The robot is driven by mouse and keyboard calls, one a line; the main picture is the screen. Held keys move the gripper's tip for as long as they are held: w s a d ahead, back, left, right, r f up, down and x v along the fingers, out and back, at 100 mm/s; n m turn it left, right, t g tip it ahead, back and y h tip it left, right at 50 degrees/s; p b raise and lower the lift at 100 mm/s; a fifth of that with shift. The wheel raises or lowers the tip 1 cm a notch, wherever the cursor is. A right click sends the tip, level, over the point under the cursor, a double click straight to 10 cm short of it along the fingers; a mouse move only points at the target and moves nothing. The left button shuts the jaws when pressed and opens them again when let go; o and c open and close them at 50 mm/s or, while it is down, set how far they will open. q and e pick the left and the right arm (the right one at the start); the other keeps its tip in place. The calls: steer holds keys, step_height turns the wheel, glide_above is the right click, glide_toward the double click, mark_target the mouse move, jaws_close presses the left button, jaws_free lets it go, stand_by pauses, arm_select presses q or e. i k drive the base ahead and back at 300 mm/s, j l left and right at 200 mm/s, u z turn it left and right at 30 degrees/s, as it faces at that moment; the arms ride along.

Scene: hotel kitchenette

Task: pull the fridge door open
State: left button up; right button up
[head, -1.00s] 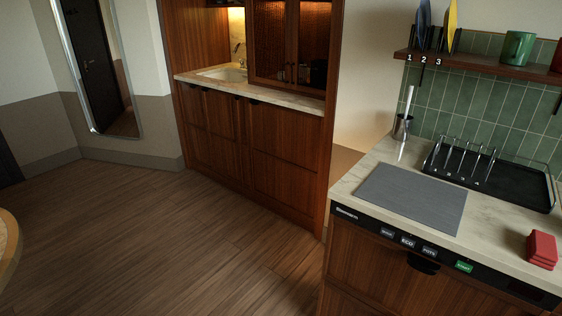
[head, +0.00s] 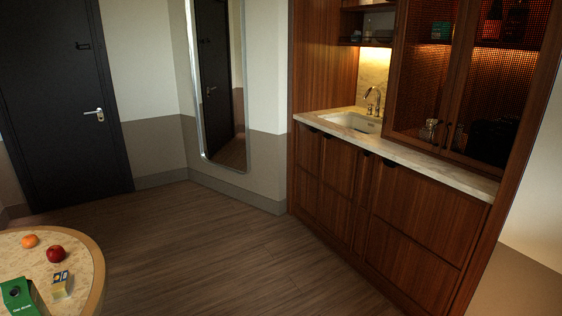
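No door in the head view can be told for sure as the fridge door. The wooden kitchenette unit has lower cabinet fronts (head: 408,243) with dark pulls along their top edge, and all of them look shut. A narrow panel (head: 365,200) stands between the wider fronts. Above the counter, two mesh-fronted doors (head: 428,75) are closed, with bottles and dark items dimly visible behind them. Neither of my grippers is in view.
The wooden floor (head: 220,255) before the unit is clear. A round table (head: 92,262) at the lower left holds fruit and small boxes. A pale counter (head: 440,170) with a sink (head: 352,121) tops the unit. A leaning mirror (head: 218,80) and a black door (head: 65,100) stand behind.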

mark_target(424, 233)
steer(key=i+j, duration=0.1)
steer(key=i, duration=0.95)
steer(key=i+j+u, duration=0.1)
steer(key=i, duration=0.95)
